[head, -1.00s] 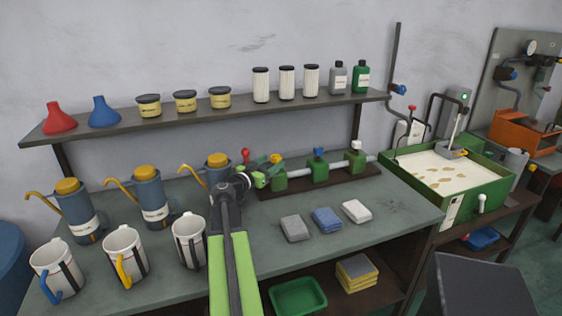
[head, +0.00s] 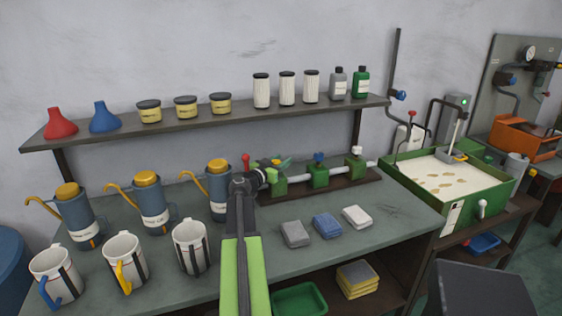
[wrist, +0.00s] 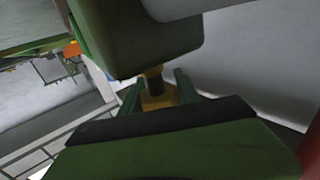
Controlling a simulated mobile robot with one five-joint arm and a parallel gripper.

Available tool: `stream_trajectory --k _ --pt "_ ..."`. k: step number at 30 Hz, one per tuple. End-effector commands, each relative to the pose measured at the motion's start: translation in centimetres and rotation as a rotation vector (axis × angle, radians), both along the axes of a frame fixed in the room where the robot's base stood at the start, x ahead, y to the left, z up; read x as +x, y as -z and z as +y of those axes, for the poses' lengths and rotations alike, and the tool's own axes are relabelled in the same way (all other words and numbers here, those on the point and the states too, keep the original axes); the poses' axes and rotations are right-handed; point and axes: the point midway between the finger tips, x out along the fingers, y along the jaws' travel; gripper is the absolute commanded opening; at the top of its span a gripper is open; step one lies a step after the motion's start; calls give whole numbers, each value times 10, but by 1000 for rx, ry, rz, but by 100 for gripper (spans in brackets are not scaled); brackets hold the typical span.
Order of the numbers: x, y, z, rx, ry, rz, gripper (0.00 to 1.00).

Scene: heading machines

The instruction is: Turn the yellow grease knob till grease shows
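I see no grease at the knob, though much of the spot is hidden.
A red-topped valve (head: 246,160) stands just left of my gripper. Blue (head: 319,157) and white (head: 357,149) knobs sit to the right on the same manifold. Oil cans (head: 150,205) and mugs (head: 125,262) fill the left bench; cloths (head: 327,225) lie in front. A shelf (head: 240,115) runs above.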

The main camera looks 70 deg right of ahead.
Motion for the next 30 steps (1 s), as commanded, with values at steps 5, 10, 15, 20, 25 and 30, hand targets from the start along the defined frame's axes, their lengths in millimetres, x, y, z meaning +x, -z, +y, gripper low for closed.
stream_trajectory --k 5,10,15,20,25,30 --pt "1 0 0 0 -2 0 9" --pt "3 0 -4 0 -7 0 0" --pt "3 0 1 0 -30 0 0" --pt "4 0 2 0 -96 0 0" --pt "7 0 2 1 -219 -1 0" --pt "13 0 2 0 -376 -1 0"
